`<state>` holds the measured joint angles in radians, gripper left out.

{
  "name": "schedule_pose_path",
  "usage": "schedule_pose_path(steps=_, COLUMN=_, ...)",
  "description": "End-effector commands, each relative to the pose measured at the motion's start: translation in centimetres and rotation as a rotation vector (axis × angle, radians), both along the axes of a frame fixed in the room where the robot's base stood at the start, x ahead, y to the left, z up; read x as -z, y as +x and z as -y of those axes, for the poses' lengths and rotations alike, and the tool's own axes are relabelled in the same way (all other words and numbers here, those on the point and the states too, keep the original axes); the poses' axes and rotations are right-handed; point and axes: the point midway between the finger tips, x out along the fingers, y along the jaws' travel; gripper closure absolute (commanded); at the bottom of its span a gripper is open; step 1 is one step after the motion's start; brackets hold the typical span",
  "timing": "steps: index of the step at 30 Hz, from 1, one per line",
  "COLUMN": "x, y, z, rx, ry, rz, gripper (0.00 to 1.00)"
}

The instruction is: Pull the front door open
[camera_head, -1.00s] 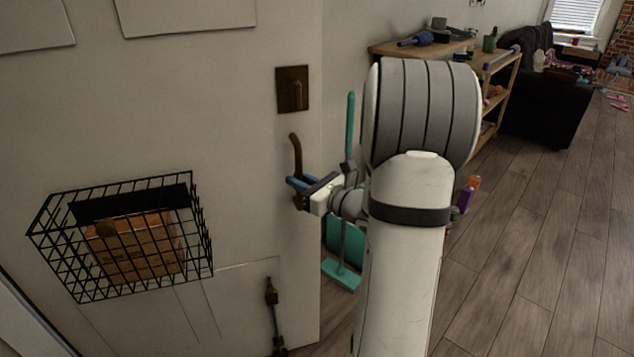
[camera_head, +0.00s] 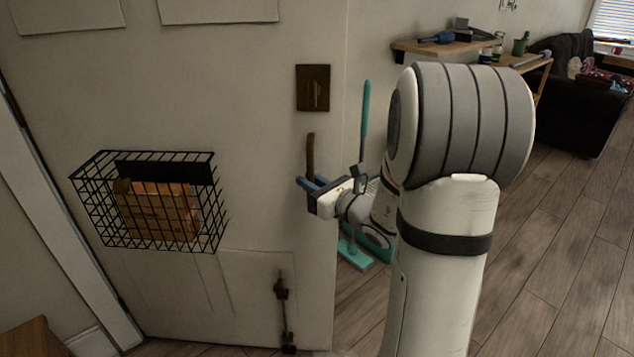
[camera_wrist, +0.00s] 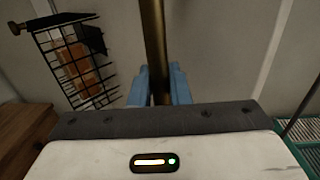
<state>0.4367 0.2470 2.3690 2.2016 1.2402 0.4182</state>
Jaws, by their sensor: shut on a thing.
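The front door (camera_head: 250,215) is a pale panelled door filling the left half of the head view. Its dark bronze pull handle (camera_head: 310,152) stands upright near the right edge, below a square lock plate (camera_head: 313,88). My gripper (camera_head: 308,186) is shut on the lower part of this handle. In the wrist view the handle (camera_wrist: 155,40) runs between the two blue fingers of my gripper (camera_wrist: 160,85). The fingers partly hide its lower end. I cannot tell exactly how far the door stands open.
A black wire basket (camera_head: 215,205) with a cardboard box (camera_head: 160,210) hangs on the door. A bolt (camera_head: 282,290) sits low on it. A teal broom (camera_head: 365,125) stands beyond its right edge. A wooden shelf (camera_head: 425,48) and dark sofa (camera_head: 570,118) are farther right, past open floor.

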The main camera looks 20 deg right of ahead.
Motion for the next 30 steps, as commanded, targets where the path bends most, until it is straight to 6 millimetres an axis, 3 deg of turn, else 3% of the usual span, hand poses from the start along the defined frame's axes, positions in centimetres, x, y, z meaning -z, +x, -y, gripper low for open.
schedule_pose_path(steps=16, x=-0.16, y=0.06, z=-0.38, rx=-0.003, ry=0.0, rz=0.004, gripper=1.0)
schedule_pose_path(steps=17, x=-0.17, y=0.06, z=-0.38, rx=-0.003, ry=0.0, rz=0.004, gripper=0.81)
schedule_pose_path(steps=21, x=-0.13, y=0.06, z=-0.36, rx=-0.003, ry=-0.001, rz=0.004, gripper=0.7)
schedule_pose_path(steps=23, x=-0.11, y=0.06, z=-0.34, rx=-0.003, ry=-0.001, rz=0.003, gripper=0.65)
schedule_pose_path(steps=30, x=-0.07, y=0.0, z=-0.27, rx=-0.001, ry=0.0, rz=0.001, gripper=0.65)
